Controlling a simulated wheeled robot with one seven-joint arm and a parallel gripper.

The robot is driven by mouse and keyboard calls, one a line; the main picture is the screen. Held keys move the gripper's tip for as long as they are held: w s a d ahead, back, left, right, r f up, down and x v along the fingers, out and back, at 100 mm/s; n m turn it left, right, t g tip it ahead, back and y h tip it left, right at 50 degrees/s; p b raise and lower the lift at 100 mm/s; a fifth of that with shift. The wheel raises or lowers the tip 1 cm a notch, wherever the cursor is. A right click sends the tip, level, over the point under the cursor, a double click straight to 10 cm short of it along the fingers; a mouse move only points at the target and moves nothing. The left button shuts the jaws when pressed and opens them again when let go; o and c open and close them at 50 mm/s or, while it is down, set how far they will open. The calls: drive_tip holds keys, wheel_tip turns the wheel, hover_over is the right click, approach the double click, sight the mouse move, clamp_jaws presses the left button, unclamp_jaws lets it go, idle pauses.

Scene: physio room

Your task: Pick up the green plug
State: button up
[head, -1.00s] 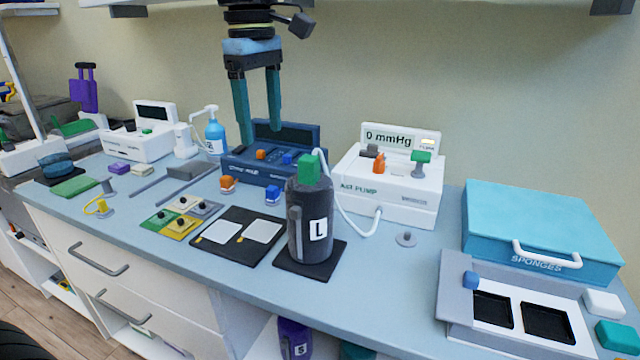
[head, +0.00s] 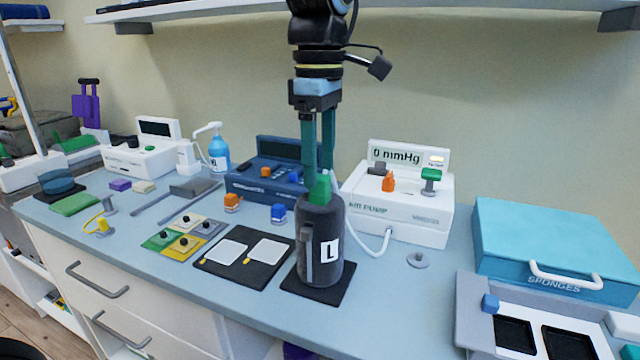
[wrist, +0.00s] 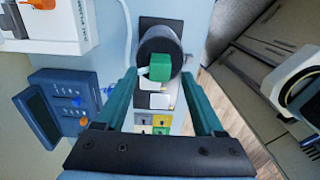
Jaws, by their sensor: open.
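The green plug (head: 321,189) sits on top of the dark grey cylinder (head: 312,248) marked L, which stands upright on a black mat (head: 336,291). My gripper (head: 319,173) points down right over the cylinder, its two teal fingers apart with the tips close to the plug. In the wrist view the green plug (wrist: 159,66) shows between the two fingertips (wrist: 159,76), with a gap on each side. Nothing is held. I cannot tell exactly how far the tips reach down beside the plug.
The white air pump (head: 400,211) stands close behind to the right, its white hose (head: 378,247) near the cylinder. A blue control box (head: 262,185) is behind to the left. A black tray with white pads (head: 243,262) lies left. Bare counter (head: 420,300) is to the right.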

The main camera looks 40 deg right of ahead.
sight(320, 177)
drive_tip(key=shift+f, duration=1.55)
drive_tip(key=shift+c, duration=0.2)
drive_tip(key=c, duration=1)
